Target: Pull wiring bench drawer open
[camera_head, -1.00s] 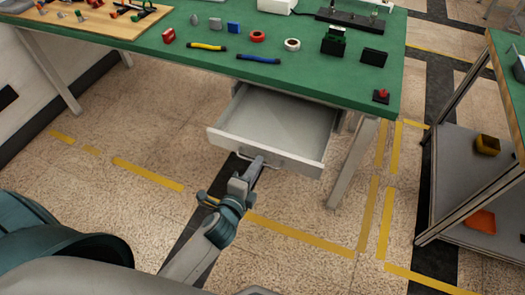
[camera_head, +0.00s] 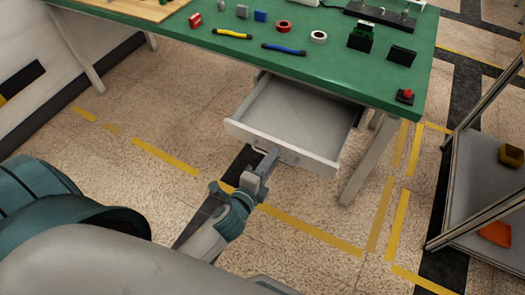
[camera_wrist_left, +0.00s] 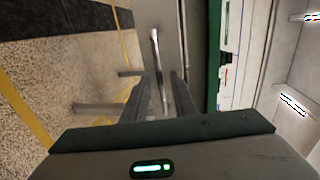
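The wiring bench (camera_head: 330,62) has a green top. Its grey drawer (camera_head: 300,110) stands well out from under the top and is empty inside. The drawer's front panel (camera_head: 250,135) faces my left arm. My left gripper (camera_head: 266,163) is at the handle (camera_head: 285,155) on that panel. My right gripper is not in view.
Tape rolls, yellow and blue tools and small blocks lie on the bench top. A bench leg (camera_head: 368,165) stands right of the drawer. A shelf cart (camera_head: 470,205) with an orange bin (camera_head: 496,233) is at the right. The floor before the drawer is clear.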

